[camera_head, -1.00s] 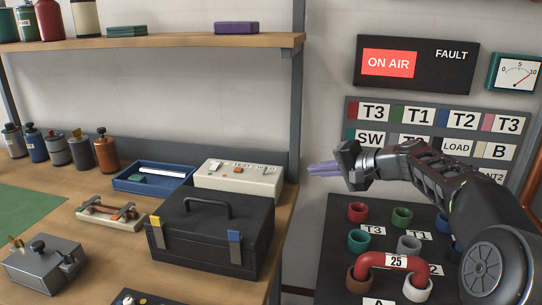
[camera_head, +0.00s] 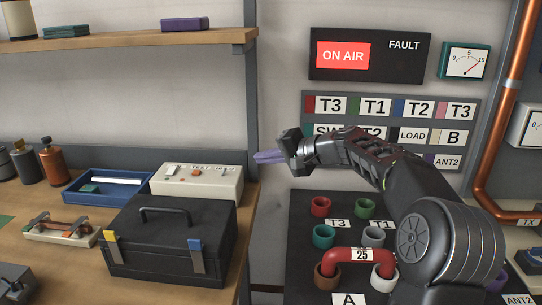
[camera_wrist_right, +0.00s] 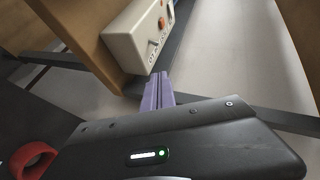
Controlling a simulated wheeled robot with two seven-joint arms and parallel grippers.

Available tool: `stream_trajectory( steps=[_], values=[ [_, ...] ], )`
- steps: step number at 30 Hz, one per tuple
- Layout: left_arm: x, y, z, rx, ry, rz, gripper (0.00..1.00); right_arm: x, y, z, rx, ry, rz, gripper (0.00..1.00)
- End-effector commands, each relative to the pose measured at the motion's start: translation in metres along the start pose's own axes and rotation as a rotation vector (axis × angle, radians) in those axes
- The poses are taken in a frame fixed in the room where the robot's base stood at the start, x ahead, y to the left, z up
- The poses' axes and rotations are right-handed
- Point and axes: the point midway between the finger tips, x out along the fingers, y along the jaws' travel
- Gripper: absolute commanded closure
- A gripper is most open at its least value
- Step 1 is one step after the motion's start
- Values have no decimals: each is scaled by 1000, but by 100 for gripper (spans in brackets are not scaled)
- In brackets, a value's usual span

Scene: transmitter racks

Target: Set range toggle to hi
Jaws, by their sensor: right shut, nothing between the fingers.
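A cream test box (camera_head: 197,183) with small controls on its top panel stands on the bench behind the black case. The same box (camera_wrist_right: 126,41) shows in the right wrist view, with an orange button (camera_wrist_right: 161,23) and a small lever (camera_wrist_right: 154,44) near printed marks too small to read surely. The lever's setting is unclear. My right gripper (camera_head: 268,157) has purple fingers, shut and empty, just right of the box in the picture. In the wrist view its fingers (camera_wrist_right: 157,90) point toward the box's near end, apparently without touching it. My left gripper is not in view.
A black case (camera_head: 170,240) stands in front of the box, and a blue tray (camera_head: 85,198) lies left of it. A shelf post (camera_head: 252,110) rises close to the fingertips. A patch panel (camera_head: 290,235) with coloured sockets stands below my right arm.

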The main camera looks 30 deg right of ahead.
Motion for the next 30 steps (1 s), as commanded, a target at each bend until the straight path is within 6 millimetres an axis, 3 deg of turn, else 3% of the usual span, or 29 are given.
stream_trajectory(
  steps=[8,12,18,30],
  values=[
    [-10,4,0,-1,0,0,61,58,-1,1,1,-4,1,100],
    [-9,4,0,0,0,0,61,73,0,18,0,-3,0,100],
    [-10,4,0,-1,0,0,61,83,0,28,0,-1,0,100],
    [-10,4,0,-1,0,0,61,84,0,29,-1,-1,1,100]
  ],
)
